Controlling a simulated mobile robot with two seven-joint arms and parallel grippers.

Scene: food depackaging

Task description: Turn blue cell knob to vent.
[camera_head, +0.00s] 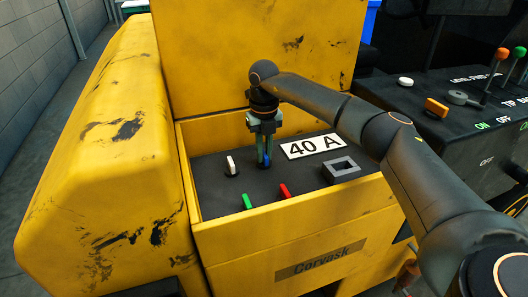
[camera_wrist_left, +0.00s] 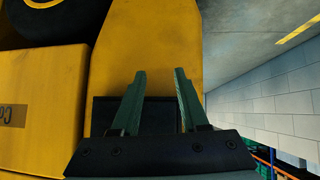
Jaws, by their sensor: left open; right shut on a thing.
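The blue knob (camera_head: 264,161) stands on the dark panel (camera_head: 208,178) inside the yellow machine's open box. My right gripper (camera_head: 264,155) points down from above and is shut on the blue knob, with its fingers on either side. The fingers partly hide the knob, and I cannot tell which way it is turned or read any vent mark. My left gripper (camera_wrist_left: 159,100) shows in the left wrist view, open and empty, with a yellow machine surface (camera_wrist_left: 150,45) beyond its fingers.
A white knob (camera_head: 231,166) stands left of the blue one. A green lever (camera_head: 247,202) and a red lever (camera_head: 284,191) are at the front. A "40 A" label (camera_head: 313,146) and a grey square frame (camera_head: 341,170) lie to the right. The box's yellow front wall (camera_head: 300,228) rises nearby.

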